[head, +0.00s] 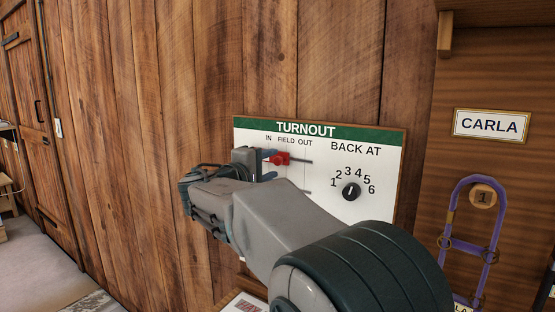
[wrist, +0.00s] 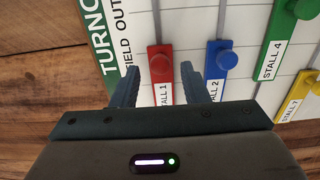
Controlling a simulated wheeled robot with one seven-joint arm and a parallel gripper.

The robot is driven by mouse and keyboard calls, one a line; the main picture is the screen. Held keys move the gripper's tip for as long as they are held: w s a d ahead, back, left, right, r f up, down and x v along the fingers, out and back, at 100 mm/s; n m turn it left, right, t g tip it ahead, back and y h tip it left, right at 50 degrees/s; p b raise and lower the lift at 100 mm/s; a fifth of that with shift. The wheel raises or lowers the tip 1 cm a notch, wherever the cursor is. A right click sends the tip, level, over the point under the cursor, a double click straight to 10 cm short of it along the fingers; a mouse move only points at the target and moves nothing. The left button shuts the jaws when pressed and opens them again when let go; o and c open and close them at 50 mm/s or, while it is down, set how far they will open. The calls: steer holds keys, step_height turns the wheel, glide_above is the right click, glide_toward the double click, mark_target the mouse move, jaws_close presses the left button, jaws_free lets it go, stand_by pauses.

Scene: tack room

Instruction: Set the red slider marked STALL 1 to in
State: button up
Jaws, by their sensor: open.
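The red slider marked STALL 1 (head: 280,159) is on the white TURNOUT board (head: 400,150), and it also shows in the wrist view (wrist: 160,66). In the head view its knob appears under the word FIELD, to the right of IN; my gripper hides part of the area. My gripper (head: 270,165) is open at the board. In the wrist view the two fingers (wrist: 158,72) stand on either side of the red knob, with gaps showing. I cannot tell how deep the fingers reach around it.
In the wrist view a blue slider marked STALL 2 (wrist: 222,58) is close beside the right finger. A green STALL 4 slider (wrist: 300,10) and a yellow STALL 7 slider (wrist: 312,82) are further right. A black BACK AT dial (head: 351,191) and purple halter (head: 451,215) are to the right.

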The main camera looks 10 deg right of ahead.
mark_target(276, 162)
steer(key=shift+x, duration=2.1)
